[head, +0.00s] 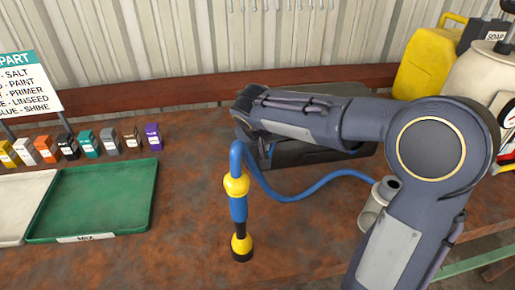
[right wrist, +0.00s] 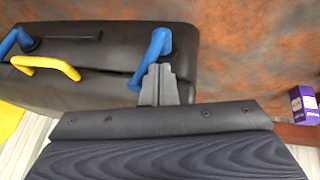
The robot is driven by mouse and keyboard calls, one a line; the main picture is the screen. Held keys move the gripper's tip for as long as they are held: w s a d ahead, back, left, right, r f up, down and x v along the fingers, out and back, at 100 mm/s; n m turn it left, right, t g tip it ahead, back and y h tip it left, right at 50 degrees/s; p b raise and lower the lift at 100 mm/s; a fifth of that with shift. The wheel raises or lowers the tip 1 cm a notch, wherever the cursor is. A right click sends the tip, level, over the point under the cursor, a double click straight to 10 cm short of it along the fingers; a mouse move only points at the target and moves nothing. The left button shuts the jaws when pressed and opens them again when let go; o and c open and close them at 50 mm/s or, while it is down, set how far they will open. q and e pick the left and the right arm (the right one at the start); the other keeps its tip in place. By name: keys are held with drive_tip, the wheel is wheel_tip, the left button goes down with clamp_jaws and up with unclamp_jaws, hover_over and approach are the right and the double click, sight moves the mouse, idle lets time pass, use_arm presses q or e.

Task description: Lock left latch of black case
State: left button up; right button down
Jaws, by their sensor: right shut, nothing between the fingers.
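The black case (head: 315,153) sits at the back of the rusty bench, mostly hidden behind my right arm in the head view. In the right wrist view the case (right wrist: 105,35) shows a yellow handle (right wrist: 45,64) between two blue latches. The case's left latch (right wrist: 158,45) is on the right in that view. The other blue latch (right wrist: 12,42) is at the picture's left edge. My right gripper (right wrist: 160,72) is shut and empty, its fingertips right beside the left latch; I cannot tell if they touch. My left gripper is not in view.
A blue and yellow tool (head: 239,205) with a blue hose (head: 300,198) stands in front of the case. A green tray (head: 100,195) and small coloured boxes (head: 88,143) are on the left. A metal can (head: 375,208) and yellow jug (head: 428,62) are on the right.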

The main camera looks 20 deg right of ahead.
drive_tip(key=shift+s+d+m+t+y+b, duration=0.15)
drive_tip(key=shift+d+m+t+y+b, duration=0.1)
drive_tip(key=shift+d+y, duration=0.35)
drive_tip(key=shift+s+d+m+t+y+b, duration=0.15)
drive_tip(key=shift+d+y+b, duration=0.05)
drive_tip(key=shift+d+y, duration=0.4)
drive_tip(key=s+d+f+m+t+y+b, duration=0.1)
drive_tip(key=d+f+y+b, duration=0.4)
drive_tip(key=b, duration=0.5)
drive_tip(key=shift+s+d+m+t+y, duration=0.3)
drive_tip(key=shift+s+d+t+y, duration=0.1)
drive_tip(key=shift+d+y, duration=0.3)
drive_tip(key=shift+s+f+b, duration=0.15)
drive_tip(key=shift+f+b, duration=0.25)
drive_tip(key=shift+f, duration=0.05)
drive_tip(key=d+p+v, duration=0.1)
drive_tip(key=p+v, duration=0.2)
drive_tip(key=v, duration=1)
drive_tip(key=shift+w+f+p, duration=0.25)
drive_tip(key=shift+p, duration=0.1)
